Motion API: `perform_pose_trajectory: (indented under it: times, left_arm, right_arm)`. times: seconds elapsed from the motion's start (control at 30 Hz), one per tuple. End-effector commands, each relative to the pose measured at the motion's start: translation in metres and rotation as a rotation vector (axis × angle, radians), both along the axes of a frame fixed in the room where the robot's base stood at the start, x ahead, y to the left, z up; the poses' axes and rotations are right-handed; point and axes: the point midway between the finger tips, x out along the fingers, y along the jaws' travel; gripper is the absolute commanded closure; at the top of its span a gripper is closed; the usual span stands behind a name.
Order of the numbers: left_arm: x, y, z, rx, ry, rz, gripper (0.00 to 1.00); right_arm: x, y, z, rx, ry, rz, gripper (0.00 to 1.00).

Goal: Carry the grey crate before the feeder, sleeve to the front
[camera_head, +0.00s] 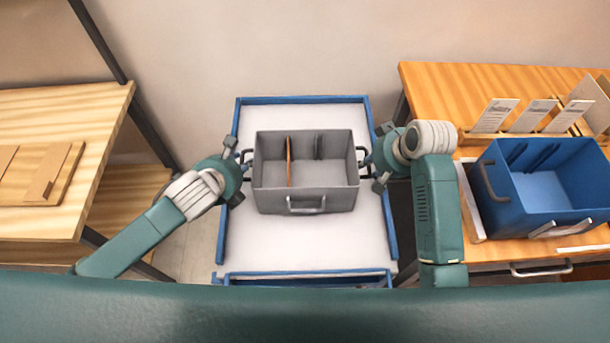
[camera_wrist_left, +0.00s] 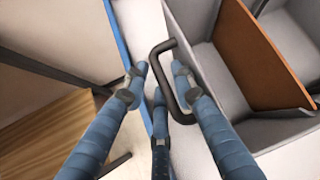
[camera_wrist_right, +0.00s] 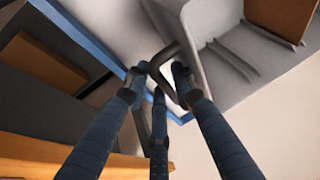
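The grey crate (camera_head: 305,198) stands upright on a white surface with blue rims, with a brown divider (camera_head: 289,162) and a darker grey one inside. My right gripper (camera_head: 369,165) is at the right side handle (camera_wrist_right: 163,60), also between spread fingers. Both grippers look open. I cannot make out which thing is the feeder.
The blue-rimmed surface (camera_head: 300,247) is free before and behind the crate. A wooden table at right holds a blue crate (camera_head: 570,215) and several upright cards (camera_head: 495,115). A wooden shelf (camera_head: 60,110) with flat boards stands at left.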

Motion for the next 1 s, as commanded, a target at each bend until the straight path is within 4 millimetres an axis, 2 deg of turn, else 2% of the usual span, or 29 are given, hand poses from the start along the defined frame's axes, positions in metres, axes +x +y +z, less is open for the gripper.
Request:
perform_pose_trajectory:
  times: [0.07,0.2,0.67,1.0]
  left_arm:
    - [0.0,0.0,0.0,0.0,0.0,0.0,0.74]
    - [0.0,0.0,0.0,0.0,0.0,0.0,1.0]
    - [0.0,0.0,0.004,0.0,-0.002,-0.001,1.0]
    - [0.0,0.0,0.035,0.001,-0.002,-0.002,1.0]
  right_arm:
    - [0.0,0.0,0.0,0.0,0.0,0.0,0.75]
    - [0.0,0.0,0.0,0.0,0.0,0.0,1.0]
    - [0.0,0.0,0.004,0.0,-0.002,0.0,1.0]
    - [0.001,-0.001,0.035,-0.001,-0.003,-0.001,1.0]
